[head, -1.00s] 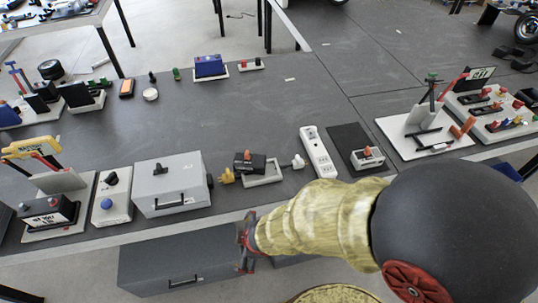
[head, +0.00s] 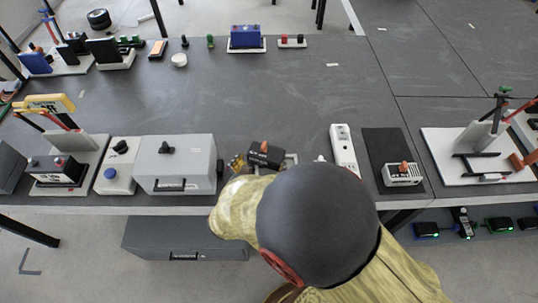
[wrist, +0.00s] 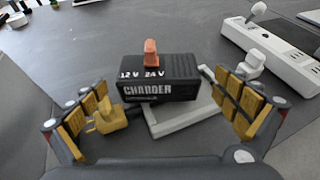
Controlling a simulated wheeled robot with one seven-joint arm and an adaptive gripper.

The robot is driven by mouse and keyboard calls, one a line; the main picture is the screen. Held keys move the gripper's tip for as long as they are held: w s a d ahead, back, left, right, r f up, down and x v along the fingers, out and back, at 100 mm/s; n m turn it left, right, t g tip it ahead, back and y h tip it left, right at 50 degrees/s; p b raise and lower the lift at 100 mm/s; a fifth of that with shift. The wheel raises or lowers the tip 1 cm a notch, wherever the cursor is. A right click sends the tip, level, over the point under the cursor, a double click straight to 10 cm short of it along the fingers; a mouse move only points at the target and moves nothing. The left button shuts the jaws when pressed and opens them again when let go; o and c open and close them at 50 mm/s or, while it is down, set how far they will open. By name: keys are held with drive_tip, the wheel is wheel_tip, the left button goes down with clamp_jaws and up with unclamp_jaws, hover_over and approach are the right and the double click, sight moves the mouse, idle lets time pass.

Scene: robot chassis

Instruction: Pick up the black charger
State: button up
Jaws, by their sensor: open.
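The black charger (wrist: 158,80) is a small box marked "CHARGER" and "12 V 24 V" with an orange switch on top. It sits tilted on a light grey frame-like stand (wrist: 183,118) in the wrist view. A yellow plug (wrist: 108,118) lies beside the left finger.
A white power strip (head: 344,150) stands right of the charger, with a white plug (wrist: 250,63) near it. A grey box (head: 175,165) is on the left. A black mat with a small orange-topped device (head: 402,174) lies farther right. The table behind is largely clear.

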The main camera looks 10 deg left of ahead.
sight(264, 157)
drive_tip(key=b+x, duration=0.1)
drive_tip(key=x, duration=0.1)
drive_tip(key=b+x, duration=0.1)
drive_tip(key=x, duration=0.1)
drive_tip(key=shift+w+f, duration=0.2)
drive_tip(key=shift+f, duration=0.15)
drive_tip(key=shift+w, duration=0.45)
drive_tip(key=c, duration=0.3)
drive_tip(key=c, duration=1.2)
drive_tip(key=shift+r, duration=0.1)
